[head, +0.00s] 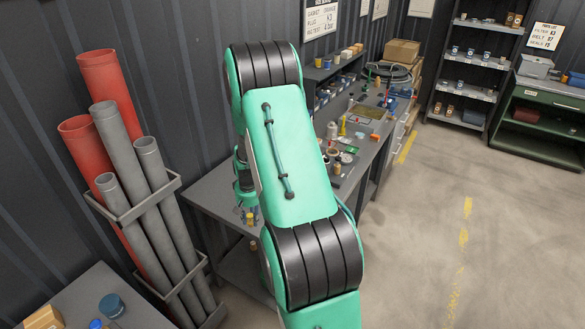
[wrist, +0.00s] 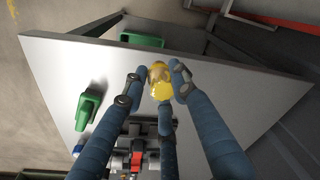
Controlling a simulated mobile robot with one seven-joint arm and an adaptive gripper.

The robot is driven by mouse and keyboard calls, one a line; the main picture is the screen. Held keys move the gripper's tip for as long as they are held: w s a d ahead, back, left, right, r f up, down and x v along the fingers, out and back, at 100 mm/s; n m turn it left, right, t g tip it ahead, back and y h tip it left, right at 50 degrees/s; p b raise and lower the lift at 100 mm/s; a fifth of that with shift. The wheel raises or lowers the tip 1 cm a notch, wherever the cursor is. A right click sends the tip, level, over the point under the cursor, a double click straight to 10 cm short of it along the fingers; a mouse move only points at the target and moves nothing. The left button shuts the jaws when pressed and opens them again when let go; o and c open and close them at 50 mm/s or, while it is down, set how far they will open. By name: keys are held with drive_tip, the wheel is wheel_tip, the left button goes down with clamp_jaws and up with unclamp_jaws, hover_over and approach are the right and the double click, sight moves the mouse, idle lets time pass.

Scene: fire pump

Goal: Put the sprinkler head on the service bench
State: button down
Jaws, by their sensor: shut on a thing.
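My gripper (head: 250,215) points down at the near end of the grey service bench (head: 205,195), partly hidden behind my arm in the head view. In the wrist view my gripper (wrist: 158,82) has its blue fingers shut around a small yellow, brass-like sprinkler head (wrist: 161,90). The sprinkler head also shows as a small yellow spot in the head view (head: 250,218). The grey bench top (wrist: 60,60) spreads behind it in the wrist view. I cannot tell whether the sprinkler head touches the bench or is held above it.
Bottles and small parts (head: 345,160) crowd the bench farther back. A rack of red and grey pipes (head: 140,210) stands to the left. The near end of the bench looks bare. Open floor (head: 430,230) lies right.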

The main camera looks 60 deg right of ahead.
drive_tip(key=w+d, duration=0.3)
drive_tip(key=w, duration=0.1)
drive_tip(key=w+d+f, duration=0.1)
drive_tip(key=w+d, duration=0.2)
drive_tip(key=w, duration=0.1)
drive_tip(key=w+d, duration=0.3)
drive_tip(key=w, duration=0.1)
drive_tip(key=shift+w+d+f, duration=0.25)
drive_tip(key=shift+w+d, duration=0.05)
drive_tip(key=shift+w, duration=0.1)
idle(0.3)
drive_tip(key=shift+f, duration=1.8)
drive_tip(key=shift+f, duration=0.15)
drive_tip(key=c, duration=1.4)
unclamp_jaws()
